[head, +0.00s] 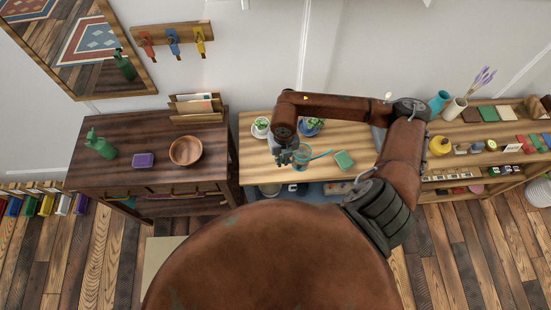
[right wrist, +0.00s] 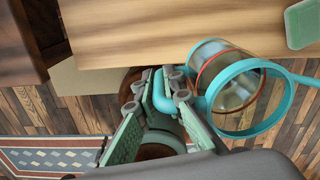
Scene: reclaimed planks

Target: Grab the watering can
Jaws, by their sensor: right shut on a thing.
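The watering can (head: 303,158) has a clear, tinted body with a teal rim, handle and spout. In the head view it is at the light wooden table, with its spout pointing right. My right gripper (head: 284,156) is at its left side. In the right wrist view, the gripper (right wrist: 170,88) is shut on the teal handle of the can (right wrist: 240,88). The can overlaps the table's front edge there; I cannot tell whether it touches the tabletop. My left gripper is not in view.
A green block (head: 344,160) lies on the light table (head: 262,174), right of the can. Potted plants (head: 261,127) stand behind. A dark cabinet (head: 125,135) on the left holds a wooden bowl (head: 186,151), a purple box (head: 143,160) and a green spray bottle (head: 100,146).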

